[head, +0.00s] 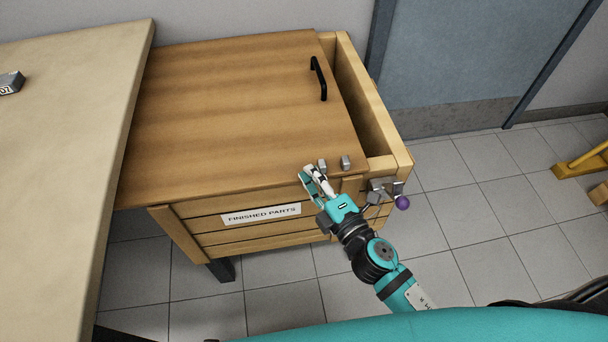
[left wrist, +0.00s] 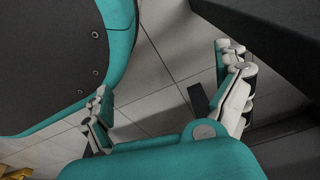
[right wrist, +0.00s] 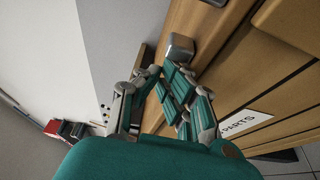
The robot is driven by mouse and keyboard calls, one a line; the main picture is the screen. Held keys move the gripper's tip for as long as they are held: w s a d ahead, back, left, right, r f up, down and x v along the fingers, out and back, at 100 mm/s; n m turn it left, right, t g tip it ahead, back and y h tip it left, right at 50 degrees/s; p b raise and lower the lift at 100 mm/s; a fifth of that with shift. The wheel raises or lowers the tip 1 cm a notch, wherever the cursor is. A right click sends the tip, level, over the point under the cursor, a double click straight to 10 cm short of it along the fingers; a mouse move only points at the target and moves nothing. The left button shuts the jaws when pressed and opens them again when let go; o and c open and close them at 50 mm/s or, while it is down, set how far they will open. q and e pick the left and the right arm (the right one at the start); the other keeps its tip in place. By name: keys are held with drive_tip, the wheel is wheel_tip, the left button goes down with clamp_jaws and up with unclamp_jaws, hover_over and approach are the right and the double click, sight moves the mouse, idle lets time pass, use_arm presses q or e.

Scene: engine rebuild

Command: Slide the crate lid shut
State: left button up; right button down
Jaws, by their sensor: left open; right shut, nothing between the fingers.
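The wooden crate (head: 390,140) stands beside the bench and bears a "FINISHED PARTS" label (head: 261,214). Its flat lid (head: 220,100) has a black handle (head: 318,78) near its right edge. The lid lies over most of the crate; an open strip shows along the crate's right side. In the right wrist view a metal block (right wrist: 178,46) is just beyond the fingertips; contact cannot be told. My left gripper (left wrist: 163,82) is open and empty.
A bench top (head: 60,130) fills the left, close to the lid. A metal latch with a purple knob (head: 402,202) projects from the crate's front right corner. A grey-blue door (head: 460,55) is behind.

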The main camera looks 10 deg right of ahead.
sight(346, 165)
drive_tip(key=d, duration=0.8)
drive_tip(key=shift+d, duration=0.1)
use_arm(q)
drive_tip(key=shift+w+d+r, duration=0.1)
drive_tip(key=shift+w+r, duration=0.65)
drive_tip(key=shift+w, duration=0.1)
drive_tip(key=shift+s, duration=0.1)
